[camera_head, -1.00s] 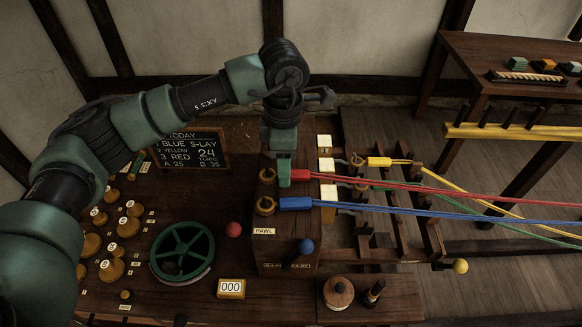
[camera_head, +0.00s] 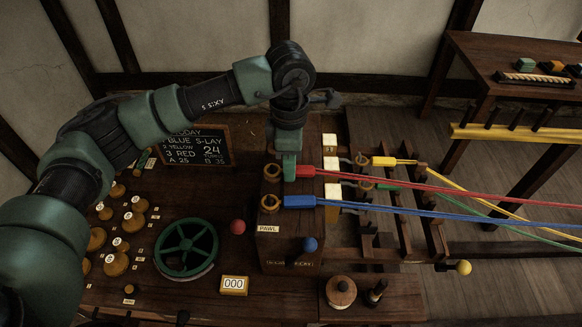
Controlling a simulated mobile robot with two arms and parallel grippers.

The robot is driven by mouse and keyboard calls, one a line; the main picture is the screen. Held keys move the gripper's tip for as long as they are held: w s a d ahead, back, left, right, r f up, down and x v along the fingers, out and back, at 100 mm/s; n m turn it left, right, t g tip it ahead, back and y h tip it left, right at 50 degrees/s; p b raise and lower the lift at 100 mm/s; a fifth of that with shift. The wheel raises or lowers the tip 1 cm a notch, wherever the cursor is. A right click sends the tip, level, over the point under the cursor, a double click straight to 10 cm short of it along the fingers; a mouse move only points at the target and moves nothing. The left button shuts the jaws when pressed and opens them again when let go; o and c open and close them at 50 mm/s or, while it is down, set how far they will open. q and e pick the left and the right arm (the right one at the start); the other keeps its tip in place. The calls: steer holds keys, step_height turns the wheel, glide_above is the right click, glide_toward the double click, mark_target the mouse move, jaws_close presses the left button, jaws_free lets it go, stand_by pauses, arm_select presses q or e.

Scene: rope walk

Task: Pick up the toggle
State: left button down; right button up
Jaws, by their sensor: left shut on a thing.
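My left gripper (camera_head: 289,170) reaches down from above at the right part of the wooden bench. It is shut on the left end of the red toggle (camera_head: 305,172), whose red rope runs off to the right. The fingers hide that end of the toggle. The blue toggle (camera_head: 299,202) lies just in front of it, by a ring-shaped hook (camera_head: 270,203). The yellow toggle (camera_head: 383,161) is farther right, by another hook. A green toggle (camera_head: 387,187) shows partly behind the ropes. My right gripper is not in view.
The ropes stretch to the right over a slatted wooden frame (camera_head: 437,237). A green handwheel (camera_head: 187,249), a red knob (camera_head: 237,227), a counter (camera_head: 234,285) and a chalkboard (camera_head: 203,146) are on the left. A side table (camera_head: 500,60) stands at the back right.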

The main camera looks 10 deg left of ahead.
arm_select(q)
step_height(320, 180, up, 9)
steer(key=b, duration=0.2)
steer(key=shift+w+b, duration=0.1)
steer(key=shift+b, duration=0.3)
step_height(320, 180, up, 10)
steer(key=shift+r+b, duration=0.15)
steer(key=shift+b, duration=0.15)
stand_by(0.7)
